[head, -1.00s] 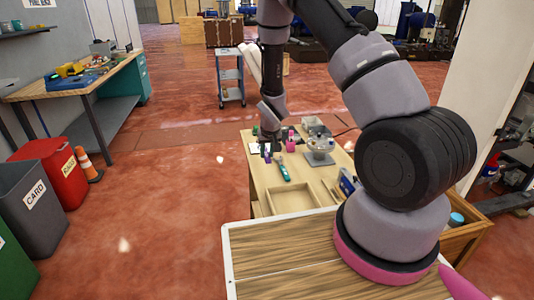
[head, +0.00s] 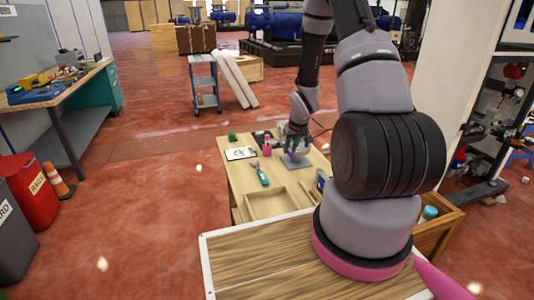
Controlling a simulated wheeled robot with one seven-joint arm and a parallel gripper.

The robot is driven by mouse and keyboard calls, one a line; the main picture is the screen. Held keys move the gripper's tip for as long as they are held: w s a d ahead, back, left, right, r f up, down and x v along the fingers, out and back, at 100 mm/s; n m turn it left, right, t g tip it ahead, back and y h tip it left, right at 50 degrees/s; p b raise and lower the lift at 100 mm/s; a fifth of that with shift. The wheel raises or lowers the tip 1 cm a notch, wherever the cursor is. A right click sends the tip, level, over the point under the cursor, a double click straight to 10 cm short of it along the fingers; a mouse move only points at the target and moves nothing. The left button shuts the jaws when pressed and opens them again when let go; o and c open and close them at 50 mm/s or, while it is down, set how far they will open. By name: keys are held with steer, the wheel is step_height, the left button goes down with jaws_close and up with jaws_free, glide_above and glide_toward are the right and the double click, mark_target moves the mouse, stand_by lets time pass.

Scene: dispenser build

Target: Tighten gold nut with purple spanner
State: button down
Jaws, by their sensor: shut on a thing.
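My gripper (head: 294,145) is at the far right part of the workbench, pointing down over the dispenser's grey base plate (head: 297,164). It is shut on the purple spanner (head: 291,157), which shows only as a small purple strip below the fingers. The spanner is just above or at the dispenser; I cannot tell whether it touches anything. The dispenser's upper part is largely hidden behind my gripper. The gold nut cannot be made out.
On the workbench (head: 236,177) are a white sheet (head: 241,154), a teal-handled tool (head: 262,174), a pink bottle (head: 267,147) and a green object (head: 232,137). A shallow wooden tray (head: 250,209) is nearer. A blue object (head: 321,180) stands at the right.

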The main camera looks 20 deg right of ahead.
mark_target(290, 154)
steer(key=shift+s+d+f, duration=0.2)
steer(key=shift+s+d, duration=0.1)
steer(key=shift+d, duration=0.5)
steer(key=shift+s+d+f, duration=0.2)
steer(key=shift+s+d, duration=0.15)
steer(key=shift+d, duration=0.4)
steer(key=shift+s+d+f, duration=0.2)
steer(key=shift+s+d, duration=0.1)
steer(key=shift+d, duration=0.5)
steer(key=shift+f, duration=1.25)
steer(key=shift+w+a+m+h, duration=0.1)
steer(key=shift+a+m+h, duration=0.4)
steer(key=shift+a+m, duration=0.7)
steer(key=shift+a, duration=0.25)
steer(key=shift+w+a+m+h, duration=0.2)
steer(key=shift+a+m, duration=0.35)
steer(key=shift+a, duration=0.05)
steer(key=shift+w+a+m+h, duration=0.2)
steer(key=shift+a+m, duration=0.35)
